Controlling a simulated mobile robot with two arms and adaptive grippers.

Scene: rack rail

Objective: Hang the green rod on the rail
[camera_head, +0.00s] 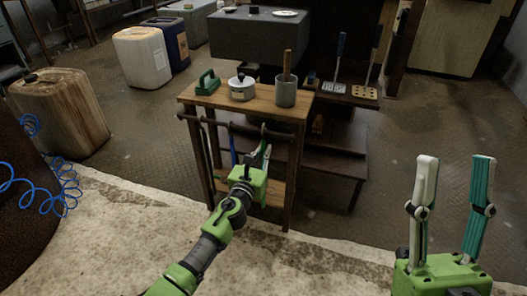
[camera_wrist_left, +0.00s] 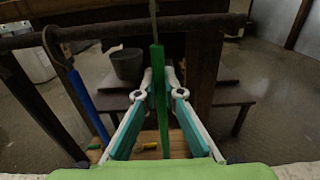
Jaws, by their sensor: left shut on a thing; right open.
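My left gripper (camera_head: 262,158) is in front of the small wooden stand, shut on the green rod (camera_wrist_left: 158,105). The rod stands upright between the fingertips, which also show in the left wrist view (camera_wrist_left: 160,84). Its thin grey upper part passes across the dark rail (camera_wrist_left: 100,32) and leaves the top of that view. I cannot tell whether its hook is over the rail. The rail also shows along the stand's front in the head view (camera_head: 222,122). A blue rod (camera_wrist_left: 88,104) hangs from the rail, left of the green one. My right gripper (camera_head: 455,163) is open and empty, fingers upward.
The stand's top (camera_head: 264,103) holds a green-handled object (camera_head: 207,83), a white lidded pot (camera_head: 242,89) and a grey cup (camera_head: 286,92) with a wooden handle. A darker table with utensils stands behind to the right. The floor at right is clear.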

